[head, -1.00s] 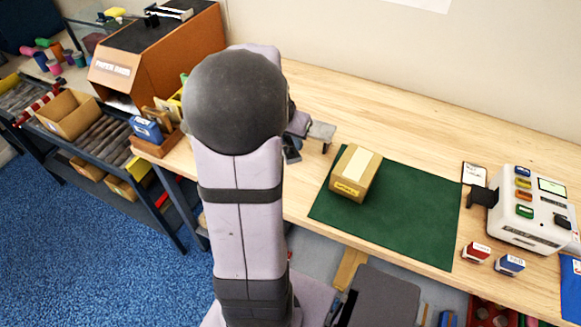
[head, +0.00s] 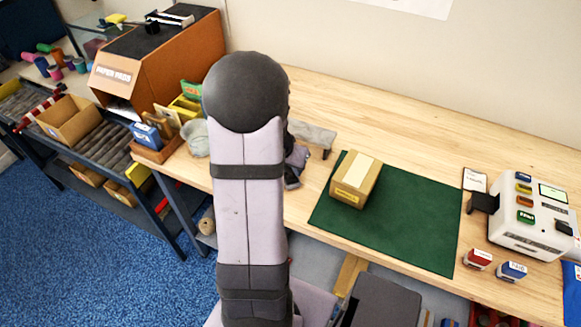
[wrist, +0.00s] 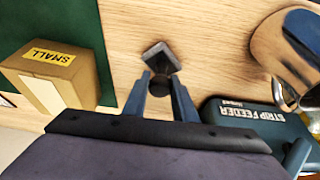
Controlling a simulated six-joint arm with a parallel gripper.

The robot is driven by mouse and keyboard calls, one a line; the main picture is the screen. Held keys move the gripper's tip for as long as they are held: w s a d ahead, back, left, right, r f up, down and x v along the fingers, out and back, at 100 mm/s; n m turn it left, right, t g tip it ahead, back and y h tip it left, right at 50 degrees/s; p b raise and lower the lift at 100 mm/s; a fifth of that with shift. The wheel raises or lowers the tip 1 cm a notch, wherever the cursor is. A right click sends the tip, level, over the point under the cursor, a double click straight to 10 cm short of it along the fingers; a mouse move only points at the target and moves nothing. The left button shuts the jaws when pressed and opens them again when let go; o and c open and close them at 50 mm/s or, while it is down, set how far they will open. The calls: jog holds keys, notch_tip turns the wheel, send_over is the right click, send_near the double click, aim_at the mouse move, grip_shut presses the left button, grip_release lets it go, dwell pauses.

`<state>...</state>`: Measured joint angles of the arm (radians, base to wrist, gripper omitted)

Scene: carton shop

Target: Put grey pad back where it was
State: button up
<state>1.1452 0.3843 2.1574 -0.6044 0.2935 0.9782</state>
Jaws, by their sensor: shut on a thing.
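My gripper (wrist: 160,95) points down over bare wood in the wrist view, its two fingers shut on a small dark grey piece, which I take to be the grey pad (wrist: 161,57). The pad shows as a diamond-shaped plate beyond the fingertips, with a round dark part between them. I cannot tell whether it touches the table. In the head view my gripper (head: 292,181) is mostly hidden behind my arm, left of the green mat (head: 410,235), and the pad cannot be made out.
A small carton (head: 356,180) stands on the mat's back left part. A strip feeder (wrist: 245,118) is close on the right in the wrist view, beside a shiny metal thing (wrist: 300,45). A white machine (head: 525,215) and two small boxes stand right of the mat.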

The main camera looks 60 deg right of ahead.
jog(key=shift+f, duration=0.15)
jog(key=o, duration=0.9)
jog(key=shift+o, duration=0.2)
jog(key=shift+a+r, duration=0.1)
jog(key=shift+r, duration=0.6)
jog(key=v, duration=1.1)
jog(key=shift+a, duration=0.15)
